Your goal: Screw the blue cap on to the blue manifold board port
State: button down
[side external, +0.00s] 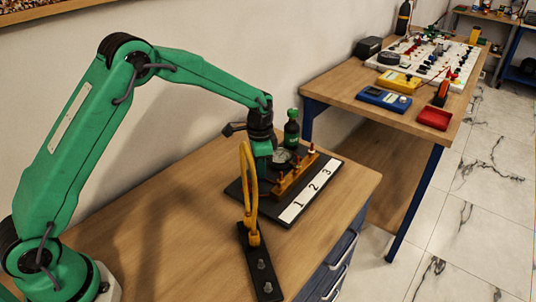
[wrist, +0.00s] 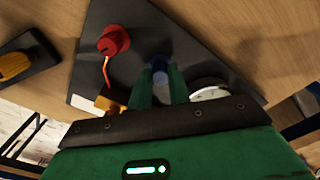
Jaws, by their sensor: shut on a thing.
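My gripper (wrist: 159,78) points down over the dark board in the wrist view, its green fingers shut on a small blue piece, which I take as the blue cap (wrist: 158,66). Most of the cap is hidden between the fingers. In the side view my gripper (side external: 263,172) is low over the dark board (side external: 240,190), beside the brass manifold (side external: 294,176) with its upright ports. The cap cannot be made out there. I cannot tell which port is blue, nor whether the cap touches one.
A red round part (wrist: 113,40) and a white-faced gauge (wrist: 209,93) flank the fingers. A yellow hose (side external: 250,180) arches up from a black bar (side external: 258,262) in front. A green bottle (side external: 291,130) stands behind. Bare table lies left of the board.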

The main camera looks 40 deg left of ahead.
jog(key=shift+s+d+r+m, duration=0.1)
jog(key=shift+d+m, duration=0.25)
jog(key=shift+m, duration=0.75)
jog(key=shift+m, duration=0.8)
jog(key=c, duration=0.9)
grip_release()
jog(key=shift+a, duration=0.15)
